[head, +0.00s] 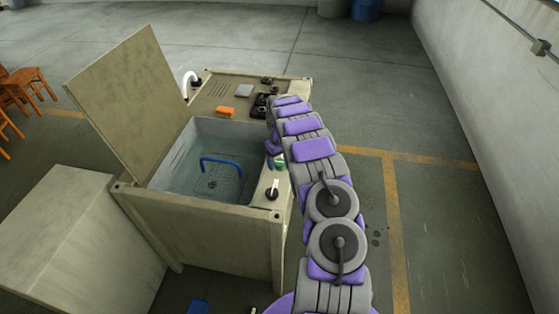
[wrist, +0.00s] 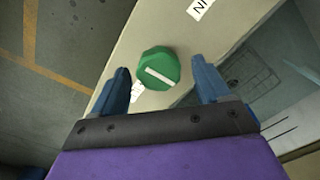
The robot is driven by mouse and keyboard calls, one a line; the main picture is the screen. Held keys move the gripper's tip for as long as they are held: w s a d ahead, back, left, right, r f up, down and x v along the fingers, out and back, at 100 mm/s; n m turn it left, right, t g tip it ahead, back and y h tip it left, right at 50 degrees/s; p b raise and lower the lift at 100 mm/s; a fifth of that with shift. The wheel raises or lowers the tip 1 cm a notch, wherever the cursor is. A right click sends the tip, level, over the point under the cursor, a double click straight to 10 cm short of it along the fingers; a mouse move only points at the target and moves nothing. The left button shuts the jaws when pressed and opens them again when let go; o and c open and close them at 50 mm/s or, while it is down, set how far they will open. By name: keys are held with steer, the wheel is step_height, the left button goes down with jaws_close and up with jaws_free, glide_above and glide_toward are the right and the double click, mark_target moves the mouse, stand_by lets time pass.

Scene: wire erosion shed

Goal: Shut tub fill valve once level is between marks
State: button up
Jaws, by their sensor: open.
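The tub (head: 175,158) stands open and holds clear water; I cannot make out its level marks in either view. A green knob (wrist: 157,69) with a white bar sits on the tub's beige rim, beside a label (wrist: 201,8) that seems to read "IN" upside down. Part of the green knob (head: 279,163) also shows in the head view beside my arm. My gripper (wrist: 160,66) is open, with one blue finger on each side of the green knob and visible gaps between. In the head view my arm hides most of the gripper.
A black knob with a white pointer (head: 272,191) sits on the rim nearer me. A blue handle (head: 222,161) stands in the tub. The raised lid (head: 125,95) is at the left. An orange block (head: 225,112) lies on the back deck. Floor right of my arm is clear.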

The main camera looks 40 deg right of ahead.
steer(key=shift+d, duration=0.1)
steer(key=c, duration=1)
steer(key=shift+c, duration=0.2)
steer(key=shift+m, duration=0.3)
steer(key=m, duration=0.2)
steer(key=shift+m, duration=0.4)
steer(key=m+p, duration=0.1)
steer(key=m, duration=0.4)
steer(key=shift+p, duration=0.35)
steer(key=m+p, duration=0.2)
steer(key=m, duration=0.2)
steer(key=shift+r+m, duration=0.15)
steer(key=shift+m, duration=0.25)
steer(key=shift+d+m+p, duration=0.1)
steer(key=shift+m+p, duration=0.9)
steer(key=shift+m, duration=1.3)
